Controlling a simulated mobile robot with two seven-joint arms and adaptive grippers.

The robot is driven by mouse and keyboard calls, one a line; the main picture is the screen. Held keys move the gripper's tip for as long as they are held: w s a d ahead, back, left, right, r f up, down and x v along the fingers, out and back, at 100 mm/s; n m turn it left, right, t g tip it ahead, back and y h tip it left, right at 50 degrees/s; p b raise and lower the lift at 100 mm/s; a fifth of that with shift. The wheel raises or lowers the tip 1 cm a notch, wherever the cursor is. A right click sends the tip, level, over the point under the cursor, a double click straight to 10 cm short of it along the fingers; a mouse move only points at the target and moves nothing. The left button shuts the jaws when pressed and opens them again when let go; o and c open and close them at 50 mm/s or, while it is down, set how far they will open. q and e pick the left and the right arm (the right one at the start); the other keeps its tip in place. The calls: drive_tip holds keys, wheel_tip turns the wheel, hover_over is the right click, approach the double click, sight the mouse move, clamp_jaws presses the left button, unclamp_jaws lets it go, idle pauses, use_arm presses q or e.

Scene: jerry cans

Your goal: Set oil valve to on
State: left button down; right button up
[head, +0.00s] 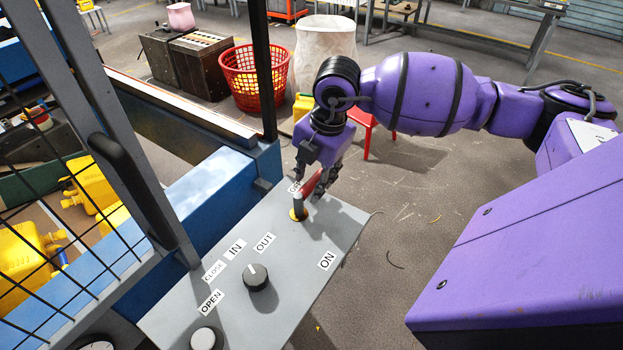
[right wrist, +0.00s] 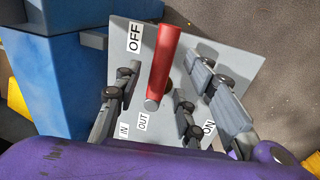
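The oil valve is a red lever (head: 312,183) on a yellow-based post on the grey control panel (head: 285,235). In the right wrist view the red handle (right wrist: 162,62) lies beside the OFF label (right wrist: 134,38). The ON label (right wrist: 209,129) is apart from it, towards the lower right; it also shows in the head view (head: 327,260). My right gripper (head: 318,178) is over the lever at the panel's far end. In the right wrist view its fingers (right wrist: 157,95) are spread on both sides of the handle, with gaps visible. My left gripper is out of view.
A black knob (head: 257,277) by the IN and OUT labels and another knob (head: 206,339) by OPEN and CLOSE sit nearer on the panel. A mesh guard (head: 60,220) and blue frame (head: 215,190) stand left. Yellow jerry cans (head: 25,255) lie behind the mesh.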

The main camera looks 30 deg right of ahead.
drive_tip(key=shift+w+f, duration=0.1)
drive_tip(key=shift+f, duration=0.35)
clamp_jaws()
